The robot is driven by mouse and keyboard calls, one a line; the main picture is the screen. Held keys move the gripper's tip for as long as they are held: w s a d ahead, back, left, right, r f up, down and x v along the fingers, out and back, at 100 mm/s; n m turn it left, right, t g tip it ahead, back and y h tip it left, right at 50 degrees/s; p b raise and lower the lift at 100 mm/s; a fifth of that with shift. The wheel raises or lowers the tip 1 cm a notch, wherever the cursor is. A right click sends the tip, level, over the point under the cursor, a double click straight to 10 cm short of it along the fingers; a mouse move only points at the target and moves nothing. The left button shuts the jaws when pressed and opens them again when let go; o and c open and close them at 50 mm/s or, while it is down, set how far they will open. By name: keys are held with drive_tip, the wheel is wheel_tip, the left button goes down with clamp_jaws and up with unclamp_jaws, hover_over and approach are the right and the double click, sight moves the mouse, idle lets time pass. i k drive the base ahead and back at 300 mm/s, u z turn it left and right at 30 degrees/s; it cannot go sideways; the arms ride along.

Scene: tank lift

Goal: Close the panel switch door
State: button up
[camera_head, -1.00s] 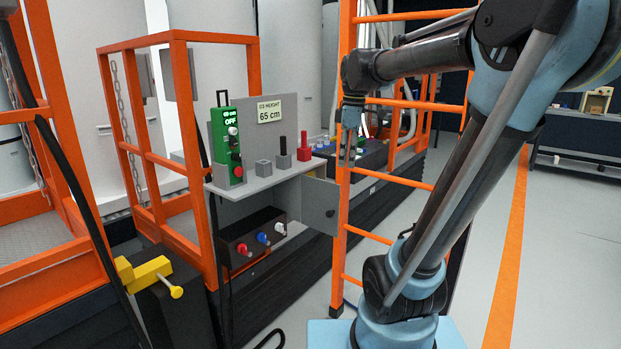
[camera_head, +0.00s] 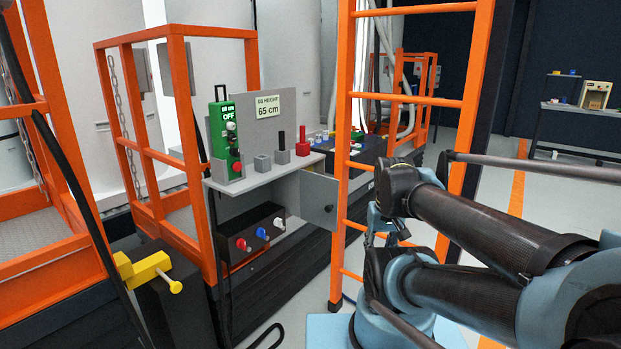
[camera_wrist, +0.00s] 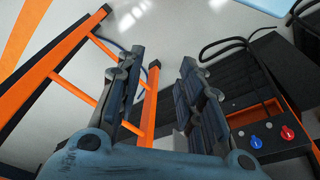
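The panel switch door (camera_head: 319,201) is a small grey plate with a dark round latch. It stands open at the right end of the grey panel, swung out beside the orange ladder.
The orange ladder (camera_head: 344,130) stands between the door and my arm. The grey shelf (camera_head: 262,178) carries a green control box (camera_head: 225,140) reading OFF and several blocks. A yellow handle (camera_head: 150,269) juts out at lower left.

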sight(320, 194)
drive_tip(key=z, duration=0.6)
drive_tip(key=k, duration=1.95)
drive_tip(key=u, duration=0.55)
drive_tip(key=i, duration=1)
